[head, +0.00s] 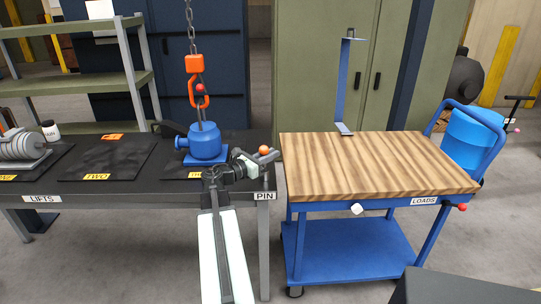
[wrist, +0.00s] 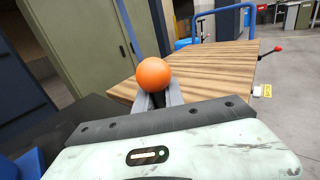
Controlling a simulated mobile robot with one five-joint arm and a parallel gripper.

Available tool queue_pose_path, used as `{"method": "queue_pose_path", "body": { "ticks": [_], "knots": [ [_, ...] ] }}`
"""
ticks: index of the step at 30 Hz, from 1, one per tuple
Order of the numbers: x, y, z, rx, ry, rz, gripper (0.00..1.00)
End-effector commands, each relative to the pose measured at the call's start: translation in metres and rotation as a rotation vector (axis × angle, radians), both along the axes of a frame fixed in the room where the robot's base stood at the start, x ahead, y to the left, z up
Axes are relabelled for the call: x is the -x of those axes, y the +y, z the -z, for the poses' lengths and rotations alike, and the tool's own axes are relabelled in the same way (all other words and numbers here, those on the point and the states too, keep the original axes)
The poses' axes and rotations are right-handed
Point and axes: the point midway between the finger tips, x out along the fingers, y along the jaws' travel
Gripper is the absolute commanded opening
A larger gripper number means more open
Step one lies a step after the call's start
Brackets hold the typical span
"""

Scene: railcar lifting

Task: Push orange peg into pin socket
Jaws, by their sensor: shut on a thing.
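The orange peg shows as a round orange knob (head: 264,150) at the right end of the dark bench, above the PIN label (head: 264,196). My gripper (head: 262,158) is shut on the peg just below its knob. In the wrist view the knob (wrist: 153,74) stands above my grey fingers (wrist: 158,98), which hide the peg's shaft. The pin socket cannot be made out; my gripper and the bench end cover that area. I cannot tell whether the peg's tip is in the socket.
A blue pump-like load (head: 205,142) hangs on or rests under an orange hook and chain (head: 193,65), close left of my gripper. A wood-topped blue cart (head: 375,165) stands right of the bench across a narrow gap. Black pads (head: 105,158) lie farther left.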

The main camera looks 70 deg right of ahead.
Motion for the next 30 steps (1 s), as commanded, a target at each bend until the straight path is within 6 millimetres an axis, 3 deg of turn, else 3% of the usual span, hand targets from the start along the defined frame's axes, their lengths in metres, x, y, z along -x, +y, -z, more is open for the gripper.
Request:
{"method": "queue_pose_path", "body": {
  "ticks": [30],
  "knots": [
    [0.001, 0.000, 0.019, 0.000, 0.000, 0.001, 0.00]
  ]
}}
